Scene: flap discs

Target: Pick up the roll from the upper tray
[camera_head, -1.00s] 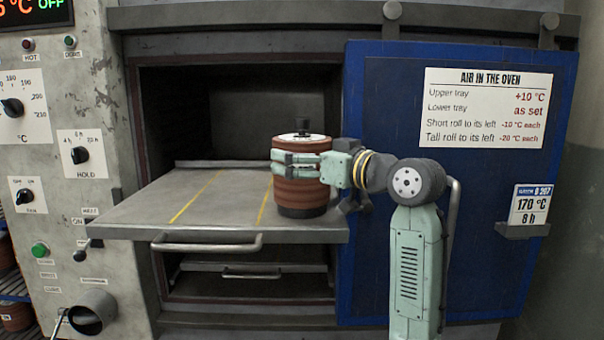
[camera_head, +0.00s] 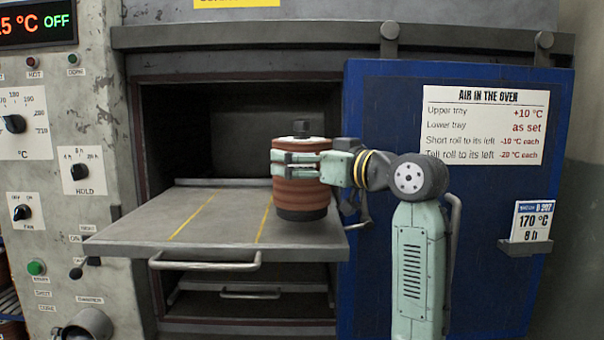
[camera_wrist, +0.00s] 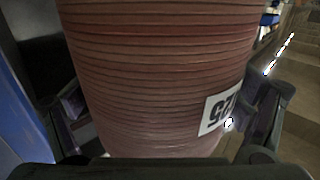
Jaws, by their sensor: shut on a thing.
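The roll (camera_head: 302,191) is a reddish-brown ribbed cylinder with a dark base, a pale top and a dark knob. It is upright over the right part of the pulled-out upper tray (camera_head: 150,222). My gripper (camera_head: 288,164) reaches from the right and is shut around the roll's upper half. The roll's base seems slightly above the tray, though the gap is hard to see. In the wrist view, the ribbed roll (camera_wrist: 160,80) fills the space between my fingers, with a white numbered label partly hidden by the right finger.
The blue oven door (camera_head: 460,240) stands at the right, behind my arm, with an air-temperature sign (camera_head: 484,124) and a 170 °C card (camera_head: 531,221). The lower tray (camera_head: 250,288) sits inside below. The control panel (camera_head: 50,150) is at the left. The upper tray's left part is bare.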

